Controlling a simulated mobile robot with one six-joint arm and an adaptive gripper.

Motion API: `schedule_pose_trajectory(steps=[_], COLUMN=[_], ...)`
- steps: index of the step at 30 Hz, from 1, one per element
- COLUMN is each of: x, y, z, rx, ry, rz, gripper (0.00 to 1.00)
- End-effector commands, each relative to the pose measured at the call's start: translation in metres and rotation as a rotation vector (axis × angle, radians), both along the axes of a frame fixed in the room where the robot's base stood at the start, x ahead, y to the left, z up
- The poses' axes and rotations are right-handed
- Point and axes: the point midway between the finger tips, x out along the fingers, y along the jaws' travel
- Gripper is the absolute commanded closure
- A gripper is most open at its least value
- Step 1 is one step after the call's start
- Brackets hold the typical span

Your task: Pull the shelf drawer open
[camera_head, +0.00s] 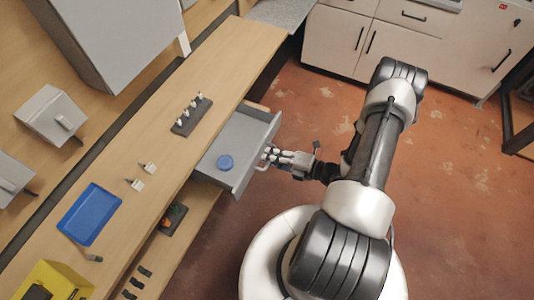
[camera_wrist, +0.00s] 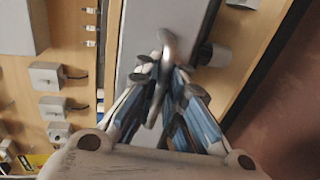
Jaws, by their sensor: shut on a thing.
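The grey shelf drawer (camera_head: 236,140) stands pulled out from under the wooden bench top, with its inside showing in the head view. A round blue thing (camera_head: 225,162) lies in it. My gripper (camera_head: 268,156) is at the drawer's front, shut on its handle (camera_head: 262,165). In the wrist view the fingers of my gripper (camera_wrist: 165,80) close around the curved grey handle (camera_wrist: 168,45), in front of the drawer front (camera_wrist: 140,30). The fingers hide part of the handle.
The bench top (camera_head: 150,150) carries a blue tray (camera_head: 90,214), a dark rack with several pegs (camera_head: 192,115) and small white parts. A lower shelf (camera_head: 185,225) holds more items. White cabinets (camera_head: 385,40) stand at the back. Red floor (camera_head: 450,170) is clear at the right.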

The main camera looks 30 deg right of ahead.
Motion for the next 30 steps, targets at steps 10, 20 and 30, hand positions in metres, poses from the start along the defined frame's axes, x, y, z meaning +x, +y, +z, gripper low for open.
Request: schedule_pose_trajectory(steps=[10, 20, 30], x=[0.001, 0.000, -0.040], y=[-0.001, -0.001, -0.032], z=[0.002, 0.001, 0.012], rx=[0.001, 0.000, -0.001], ry=[-0.005, -0.002, -0.003], rz=[-0.001, -0.001, -0.009], gripper=[0.84, 0.83, 0.83])
